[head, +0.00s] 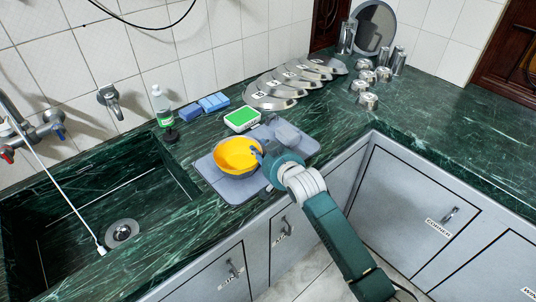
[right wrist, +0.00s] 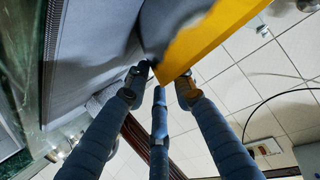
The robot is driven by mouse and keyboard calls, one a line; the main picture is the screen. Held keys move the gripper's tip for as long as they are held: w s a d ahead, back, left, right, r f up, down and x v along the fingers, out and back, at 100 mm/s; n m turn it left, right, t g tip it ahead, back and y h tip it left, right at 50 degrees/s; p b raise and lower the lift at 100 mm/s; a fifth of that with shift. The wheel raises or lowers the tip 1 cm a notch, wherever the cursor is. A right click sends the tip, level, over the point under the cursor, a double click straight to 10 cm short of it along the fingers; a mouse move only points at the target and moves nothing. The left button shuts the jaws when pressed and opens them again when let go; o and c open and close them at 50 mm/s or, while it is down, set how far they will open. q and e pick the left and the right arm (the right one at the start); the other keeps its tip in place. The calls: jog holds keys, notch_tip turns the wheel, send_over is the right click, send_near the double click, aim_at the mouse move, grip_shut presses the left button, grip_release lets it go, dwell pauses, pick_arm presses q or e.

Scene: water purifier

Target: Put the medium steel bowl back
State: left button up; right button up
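A yellow bowl (head: 236,154) sits on a grey mat (head: 213,172) on the counter right of the sink. My right gripper (head: 262,154) is at the bowl's right edge. In the right wrist view, its fingers (right wrist: 158,90) are close around a yellow edge (right wrist: 215,32), with a grey surface beside it; whether they grip it is unclear. Several small steel vessels (head: 368,101) stand in the back corner. I cannot tell which, if any, is the medium steel bowl. My left gripper is not in view.
Several labelled steel pieces (head: 270,101) lie in a row along the wall. A green-topped box (head: 242,118), blue sponges (head: 213,102) and a soap bottle (head: 162,106) stand behind the mat. The sink (head: 110,200) is at left. The right counter (head: 450,120) is clear.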

jog(key=v, duration=1.1)
jog(key=shift+s, duration=0.2)
jog(key=shift+d, duration=0.1)
jog(key=s+d+f+g+h, duration=0.1)
jog(key=s+d+f+g, duration=0.3)
jog(key=s, duration=0.7)
jog(key=s+d+f+n+g+h, duration=0.1)
jog(key=s+d+f+g+h, duration=0.1)
jog(key=s+d+f, duration=0.65)
jog(key=s+f+g+h, duration=0.1)
jog(key=s+f+g, duration=0.25)
jog(key=s, duration=1.05)
notch_tip(320, 180, down, 28)
jog(key=s+g, duration=0.1)
jog(key=s, duration=0.2)
jog(key=s+d+f+g, duration=0.1)
jog(key=s+d+f, duration=0.2)
jog(key=s+f, duration=1.1)
jog(key=shift+s+d+n, duration=0.2)
jog(key=shift+s+n, duration=0.1)
jog(key=shift+s, duration=0.65)
